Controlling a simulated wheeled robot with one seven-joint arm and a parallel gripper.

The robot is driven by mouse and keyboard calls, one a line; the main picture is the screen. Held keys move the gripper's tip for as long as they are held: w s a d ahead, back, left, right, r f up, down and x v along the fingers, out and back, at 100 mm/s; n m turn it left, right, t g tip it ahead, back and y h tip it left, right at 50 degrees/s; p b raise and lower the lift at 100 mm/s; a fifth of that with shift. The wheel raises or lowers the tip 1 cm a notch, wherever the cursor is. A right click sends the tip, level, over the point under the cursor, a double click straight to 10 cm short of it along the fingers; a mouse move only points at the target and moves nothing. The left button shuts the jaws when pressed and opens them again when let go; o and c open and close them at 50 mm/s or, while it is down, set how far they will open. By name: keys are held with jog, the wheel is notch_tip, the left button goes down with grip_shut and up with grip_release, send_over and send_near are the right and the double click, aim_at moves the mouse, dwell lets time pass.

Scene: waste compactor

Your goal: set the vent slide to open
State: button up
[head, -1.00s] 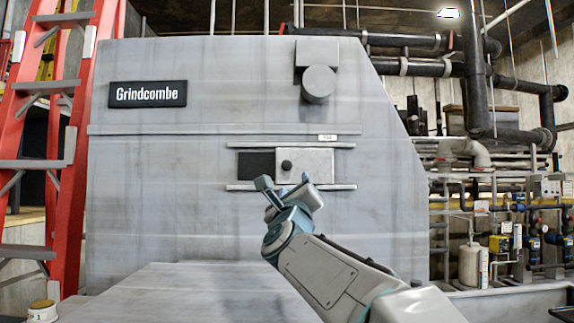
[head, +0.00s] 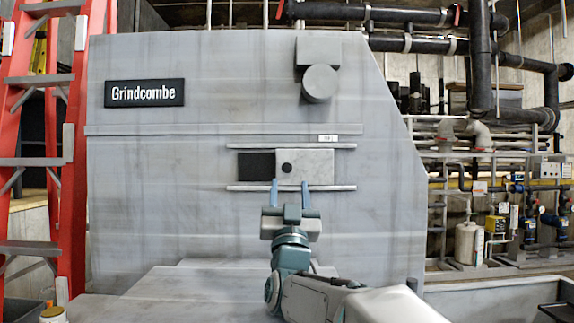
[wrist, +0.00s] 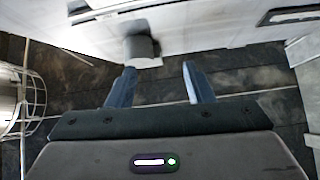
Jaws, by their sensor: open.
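The vent slide is a pale grey plate (head: 308,168) between two horizontal rails on the front of the grey machine. It has a round black knob (head: 287,168) near its left edge. A dark opening (head: 256,166) shows to the left of the plate. My gripper (head: 290,184) is open and empty, its two blue fingers pointing at the panel just below the knob in the head view.
A grey round fitting (head: 320,83) sticks out higher up. A red ladder (head: 70,150) stands at the left, and pipes are at the right.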

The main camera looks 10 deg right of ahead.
jog(key=n, duration=0.1)
jog(key=p, duration=0.5)
send_near(288, 169)
jog(key=x, duration=0.4)
jog(key=w+r+p, duration=0.2)
jog(key=shift+w+r+y, duration=0.3)
jog(key=shift+w+r, duration=0.05)
jog(key=shift+p+x, duration=0.4)
jog(key=shift+x, duration=0.4)
grip_shut()
jog(key=shift+d+f, duration=0.15)
